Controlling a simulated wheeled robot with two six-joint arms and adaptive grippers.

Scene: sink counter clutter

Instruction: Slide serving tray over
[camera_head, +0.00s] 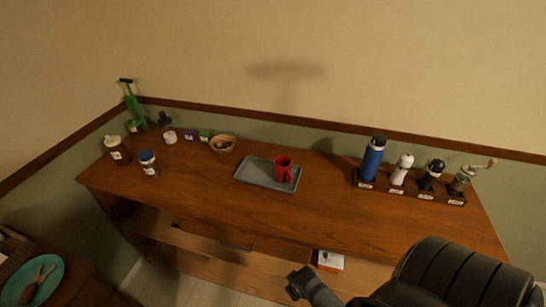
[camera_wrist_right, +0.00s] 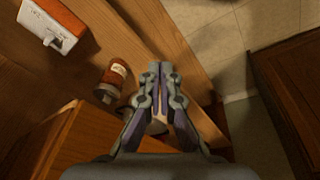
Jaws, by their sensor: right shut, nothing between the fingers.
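The grey rectangular serving tray (camera_head: 252,173) lies flat on the middle of the wooden counter (camera_head: 210,190). My right gripper (camera_head: 296,282) is below the counter's front edge, well apart from the tray. In the right wrist view my right gripper (camera_wrist_right: 157,70) is shut with nothing between its fingers, in front of the lower shelf. The tray does not show in the right wrist view. My left gripper is in no view.
A rack (camera_head: 410,190) holds a blue bottle (camera_head: 372,160), mills and a grinder at right. Jars and a wooden bowl (camera_head: 222,144) stand at left. A white-and-red box (camera_wrist_right: 50,27) and a brown bottle (camera_wrist_right: 112,82) are low down. Counter space beside the tray is clear.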

